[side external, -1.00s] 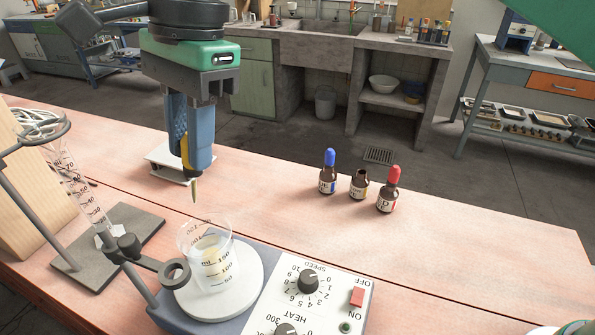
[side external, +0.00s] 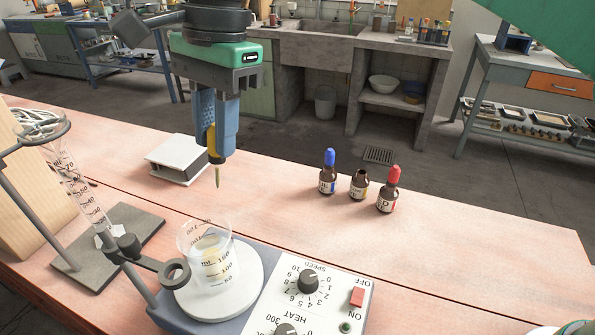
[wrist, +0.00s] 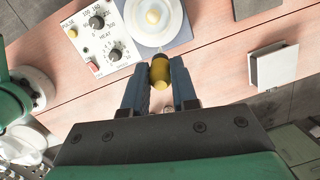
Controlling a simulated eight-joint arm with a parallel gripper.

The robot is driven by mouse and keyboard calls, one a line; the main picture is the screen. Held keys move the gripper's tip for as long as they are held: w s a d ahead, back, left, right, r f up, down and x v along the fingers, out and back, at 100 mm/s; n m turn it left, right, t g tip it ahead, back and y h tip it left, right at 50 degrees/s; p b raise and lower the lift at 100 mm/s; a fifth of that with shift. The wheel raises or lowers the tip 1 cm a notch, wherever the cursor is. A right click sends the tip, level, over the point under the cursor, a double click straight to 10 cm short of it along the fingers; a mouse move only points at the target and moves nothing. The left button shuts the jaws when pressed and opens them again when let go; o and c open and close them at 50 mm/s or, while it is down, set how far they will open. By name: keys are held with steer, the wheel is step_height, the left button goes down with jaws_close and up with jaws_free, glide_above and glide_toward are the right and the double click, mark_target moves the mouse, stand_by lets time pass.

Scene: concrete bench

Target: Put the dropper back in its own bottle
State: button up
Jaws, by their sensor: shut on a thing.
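My gripper (side external: 220,150) is shut on the yellow dropper (side external: 213,142), which points tip down above and behind the beaker, clear of it. In the wrist view the dropper's yellow bulb (wrist: 160,72) sits between the two blue fingers. An open brown bottle (side external: 359,187) without a cap stands on the bench to the right of my gripper. It stands between a brown bottle with a blue dropper top (side external: 328,172) and one with a red dropper top (side external: 388,190). The label of the open bottle is too small to read.
A beaker (side external: 205,262) with some liquid stands on the hotplate stirrer (side external: 300,283) at the front. A clamp stand (side external: 128,246) with a graduated tube is at the left. The bench right of the bottles is clear.

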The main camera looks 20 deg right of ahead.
mark_target(360, 184)
steer(key=w+d+f+n, duration=0.1)
steer(key=w+d+f, duration=0.1)
steer(key=d, duration=0.3)
steer(key=w+d+f+n+h, duration=0.1)
steer(key=w+d+f, duration=0.1)
steer(key=w+d, duration=0.2)
steer(key=shift+w+d, duration=0.25)
steer(key=shift+d, duration=0.9)
steer(key=d+f+n, duration=0.1)
steer(key=d+f, duration=0.1)
steer(key=d, duration=0.5)
steer(key=w+d+f+n+h, duration=0.1)
steer(key=d+f+n, duration=0.1)
steer(key=d, duration=0.5)
steer(key=shift+w+f+t, duration=0.25)
steer(key=shift+f+t, duration=0.05)
steer(key=shift+f, duration=1.65)
steer(key=shift+f, duration=1)
steer(key=shift+f, duration=1)
steer(key=o, duration=1.1)
steer(key=shift+o, duration=0.2)
